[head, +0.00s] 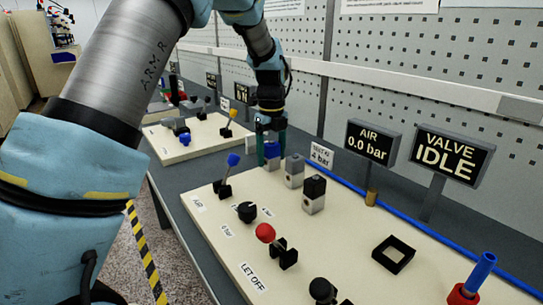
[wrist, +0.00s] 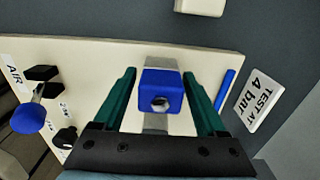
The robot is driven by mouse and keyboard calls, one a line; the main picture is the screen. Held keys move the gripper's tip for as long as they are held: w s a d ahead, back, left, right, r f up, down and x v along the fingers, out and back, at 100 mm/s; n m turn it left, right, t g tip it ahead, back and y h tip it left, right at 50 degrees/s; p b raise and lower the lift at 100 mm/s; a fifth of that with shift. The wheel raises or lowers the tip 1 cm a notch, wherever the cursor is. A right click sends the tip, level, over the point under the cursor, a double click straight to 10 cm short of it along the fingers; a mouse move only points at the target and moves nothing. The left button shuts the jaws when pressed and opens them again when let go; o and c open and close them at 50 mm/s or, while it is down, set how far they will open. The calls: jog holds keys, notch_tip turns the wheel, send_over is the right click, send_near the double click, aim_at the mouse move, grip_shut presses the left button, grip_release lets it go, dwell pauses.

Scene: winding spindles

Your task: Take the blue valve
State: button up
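The blue valve (wrist: 161,88) has a blue square top with a round metal fitting, on a grey-white body. In the head view the blue valve (head: 271,151) stands upright at the far end of the row on the cream panel (head: 222,243), partly hidden by a finger. My gripper (head: 270,143) is over it, pointing down. In the wrist view my gripper (wrist: 159,75) has its teal fingers apart, one on each side of the blue top, with a gap visible on both sides. I cannot tell exactly how far down the fingertips reach.
A grey-topped block (head: 294,172) and a black-topped block (head: 314,194) stand close by in the row. A blue-knobbed lever (head: 232,161), a red-knobbed lever (head: 266,233) and a black square socket (head: 393,254) are on the panel. The "TEST AT 4 bar" sign (head: 321,155) stands behind.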

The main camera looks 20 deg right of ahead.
grip_shut()
dwell(0.4)
